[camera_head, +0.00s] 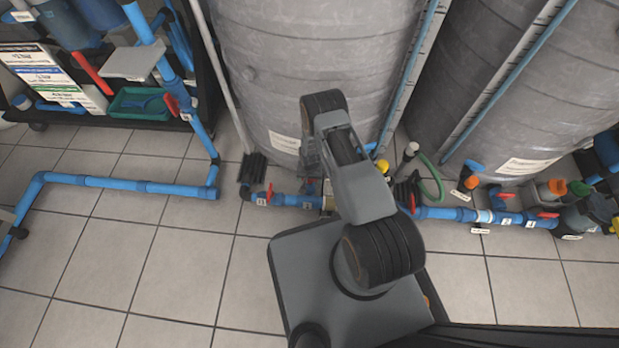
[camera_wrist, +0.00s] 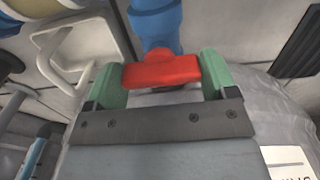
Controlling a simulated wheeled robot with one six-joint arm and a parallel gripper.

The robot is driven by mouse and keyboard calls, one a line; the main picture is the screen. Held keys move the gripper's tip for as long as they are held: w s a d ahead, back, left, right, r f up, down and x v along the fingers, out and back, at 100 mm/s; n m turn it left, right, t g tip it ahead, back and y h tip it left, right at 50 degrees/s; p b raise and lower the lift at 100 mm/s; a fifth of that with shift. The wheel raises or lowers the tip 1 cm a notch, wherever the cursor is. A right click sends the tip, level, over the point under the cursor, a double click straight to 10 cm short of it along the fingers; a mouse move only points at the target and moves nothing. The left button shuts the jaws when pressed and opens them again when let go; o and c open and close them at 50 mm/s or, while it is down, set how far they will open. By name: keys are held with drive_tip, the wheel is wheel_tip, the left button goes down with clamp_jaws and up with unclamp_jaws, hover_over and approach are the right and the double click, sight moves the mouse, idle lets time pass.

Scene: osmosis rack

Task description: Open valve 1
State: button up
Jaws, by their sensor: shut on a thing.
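In the wrist view, a red valve handle (camera_wrist: 163,71) sits crosswise between the two green fingers of my gripper (camera_wrist: 160,75). The fingers are shut on its two ends. A blue pipe (camera_wrist: 156,22) runs up behind the handle. No number for this valve can be read in the wrist view. In the head view, my arm covers the gripper and the held handle. Other red handles show there on the blue floor pipe, one left of my arm (camera_head: 269,194) and one right of it (camera_head: 411,203).
Large grey tanks (camera_head: 300,50) stand close behind my arm. Blue floor pipes (camera_head: 120,184) run along the left. A black-framed rack (camera_head: 205,75) with a green tray (camera_head: 140,103) stands at upper left. The tiled floor (camera_head: 150,260) at front left is clear.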

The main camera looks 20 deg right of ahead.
drive_tip(key=n+b, duration=0.1)
drive_tip(key=n, duration=0.3)
drive_tip(key=n+b, duration=0.1)
drive_tip(key=n, duration=0.3)
drive_tip(key=shift+n, duration=0.4)
drive_tip(key=n+b, duration=0.1)
drive_tip(key=n, duration=0.3)
drive_tip(key=shift+n, duration=2.5)
drive_tip(key=shift+b, duration=0.3)
drive_tip(key=o, duration=0.8)
drive_tip(key=shift+o, duration=0.2)
drive_tip(key=shift+r, duration=0.1)
